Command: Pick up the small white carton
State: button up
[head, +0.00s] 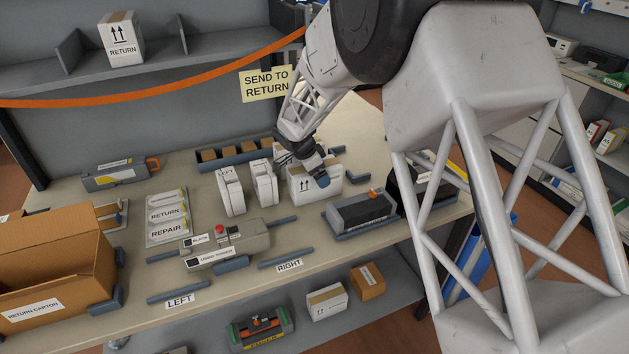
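A small white carton (299,187) with black up arrows and a brown tape strip stands upright on the bench, right of two white upright units. My gripper (321,177) reaches down to it from above. A blue-grey fingertip overlaps the carton's front face, and the wrist hides part of its top. The other finger is hidden, so I cannot tell whether the gripper is open, shut or touching the carton. Similar white cartons are on the upper shelf, marked RETURN (123,40), and on the lower shelf (327,302).
Two white upright units (230,191) stand close on the left, with a row of small brown boxes (232,151) behind. A dark cartridge (362,210) lies at the right front. An open brown return carton (50,260) is at far left. An orange strap (150,98) crosses behind.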

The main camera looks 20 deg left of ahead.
jog(key=shift+f, duration=0.15)
jog(key=shift+c, duration=0.2)
jog(key=c, duration=1)
jog(key=shift+r, duration=0.2)
jog(key=shift+r, duration=5)
jog(key=w+d+r+n+t+y, duration=0.1)
jog(key=w+d+r+n, duration=0.25)
jog(key=d, duration=0.75)
jog(key=w+d+r+n+y, duration=0.15)
jog(key=w+d+r, duration=0.35)
jog(key=d, duration=0.6)
jog(key=w+d+n, duration=0.1)
jog(key=w+d, duration=0.1)
jog(key=d, duration=0.7)
jog(key=w+d+n, duration=0.1)
jog(key=w+d, duration=0.1)
jog(key=d, duration=0.7)
jog(key=w+d+n, duration=0.1)
jog(key=d+n, duration=0.1)
jog(key=d, duration=0.7)
jog(key=shift+w+d+f+y, duration=0.2)
jog(key=shift+w+f+y, duration=0.15)
jog(key=shift+w, duration=0.05)
